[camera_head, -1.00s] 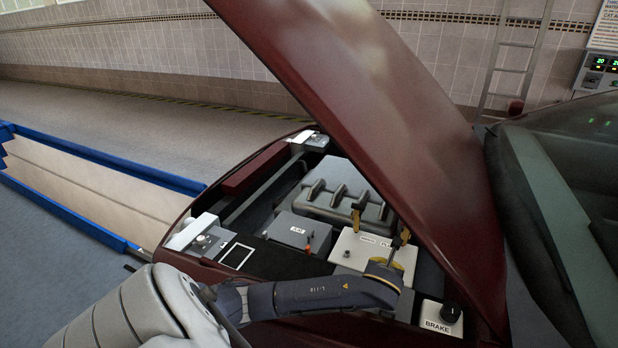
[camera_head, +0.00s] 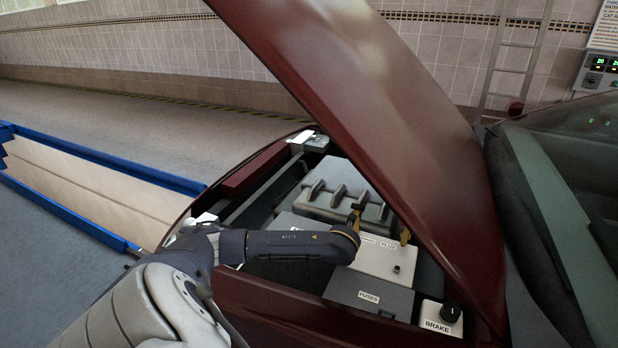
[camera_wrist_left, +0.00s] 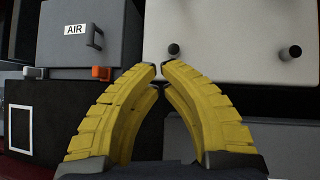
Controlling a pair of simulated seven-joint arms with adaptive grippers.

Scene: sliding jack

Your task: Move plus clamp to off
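The battery (camera_head: 378,262) has a pale top with a dark post on it. A brass-coloured clamp (camera_head: 405,236) stands at the battery's back edge beside the PLUS label, apart from the visible post. Another brass clamp (camera_head: 356,214) stands further left. In the left wrist view the battery top (camera_wrist_left: 235,45) shows two bare dark posts; no clamp shows there. My left gripper (camera_wrist_left: 160,69) has yellow fingers, tips almost together with nothing between them, just in front of the left post. In the head view my wrist hides these fingers. My right gripper is not in view.
A grey AIR box (camera_wrist_left: 88,40) with an orange piece at its corner lies left of the gripper. A FUSES box (camera_head: 368,298) and a BRAKE reservoir (camera_head: 440,316) lie in front of the battery. The raised red hood (camera_head: 400,110) slopes close over the right side.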

